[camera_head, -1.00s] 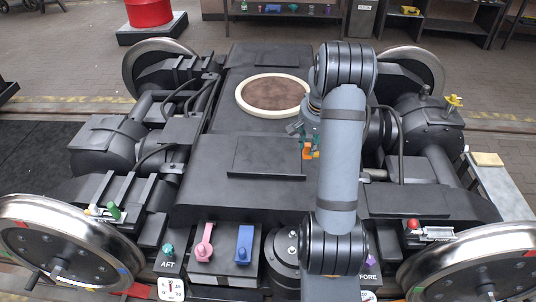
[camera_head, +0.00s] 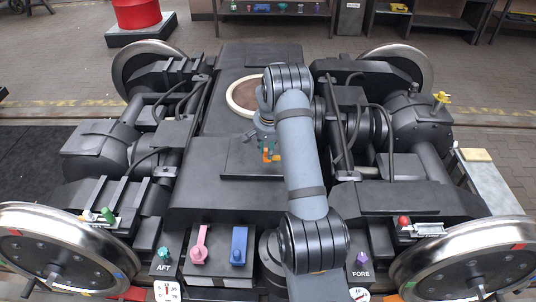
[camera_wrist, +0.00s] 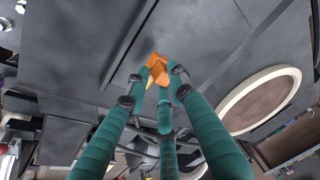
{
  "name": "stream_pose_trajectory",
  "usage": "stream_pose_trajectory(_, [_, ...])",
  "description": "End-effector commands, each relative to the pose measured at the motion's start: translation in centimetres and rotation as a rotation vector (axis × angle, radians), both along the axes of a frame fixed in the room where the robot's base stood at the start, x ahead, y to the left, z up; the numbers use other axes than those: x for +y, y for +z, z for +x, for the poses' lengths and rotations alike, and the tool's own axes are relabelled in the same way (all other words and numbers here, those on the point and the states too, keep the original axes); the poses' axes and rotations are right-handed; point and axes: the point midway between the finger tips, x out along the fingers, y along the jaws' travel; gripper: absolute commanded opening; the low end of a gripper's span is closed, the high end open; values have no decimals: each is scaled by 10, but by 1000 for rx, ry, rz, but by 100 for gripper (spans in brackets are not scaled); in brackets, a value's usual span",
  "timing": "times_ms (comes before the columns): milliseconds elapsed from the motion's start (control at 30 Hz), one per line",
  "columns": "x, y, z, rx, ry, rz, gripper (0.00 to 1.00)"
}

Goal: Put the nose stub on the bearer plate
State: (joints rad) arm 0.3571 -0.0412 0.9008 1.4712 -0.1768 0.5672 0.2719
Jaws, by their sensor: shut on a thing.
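My gripper (camera_head: 268,147) has teal fingers and points down over the middle of the bogie frame. It is shut on a small orange piece, taken as the nose stub (camera_head: 267,157). In the wrist view the orange piece (camera_wrist: 158,65) sticks out past the fingertips, and the fingers hide part of it. A flat dark rectangular plate (camera_head: 238,160), perhaps the bearer plate, lies on the frame. The piece appears over its right part; whether they touch is unclear. My arm hides the plate's right end.
A cream ring around a brown disc (camera_head: 245,95) lies behind the plate. A pink part (camera_head: 199,246) and a blue part (camera_head: 239,246) stand at the front. Wheels, hoses and motors flank the frame. The deck left of my gripper is clear.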

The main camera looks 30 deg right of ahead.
Motion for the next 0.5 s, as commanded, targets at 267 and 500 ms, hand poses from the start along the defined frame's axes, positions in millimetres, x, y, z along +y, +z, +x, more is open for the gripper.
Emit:
stream_pose_trajectory(267, [0,-30,-1,1,0,0,2])
stream_pose_trajectory(500, [0,-31,-1,1,0,1,2])
